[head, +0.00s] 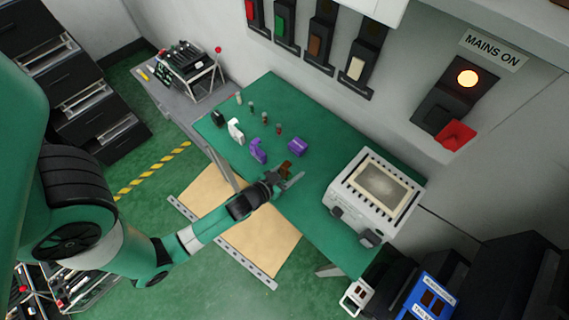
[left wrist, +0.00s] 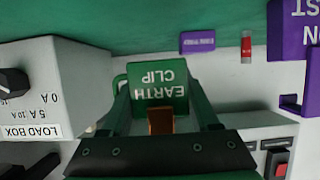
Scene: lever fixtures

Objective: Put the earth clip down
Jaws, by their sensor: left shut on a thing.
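The earth clip (left wrist: 158,88) is a green block lettered EARTH CLIP with a copper-brown part (left wrist: 160,121), seen between the fingers in the left wrist view. My left gripper (head: 287,180) is shut on it. In the head view only a small brown part (head: 286,168) shows at the fingertips; the rest is hidden or too small to make out. The gripper is over the front edge area of the green bench top (head: 310,130). I cannot tell whether the clip touches the bench. My right gripper is not in view.
Bare green bench lies behind the gripper, between the purple pieces and the load box.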

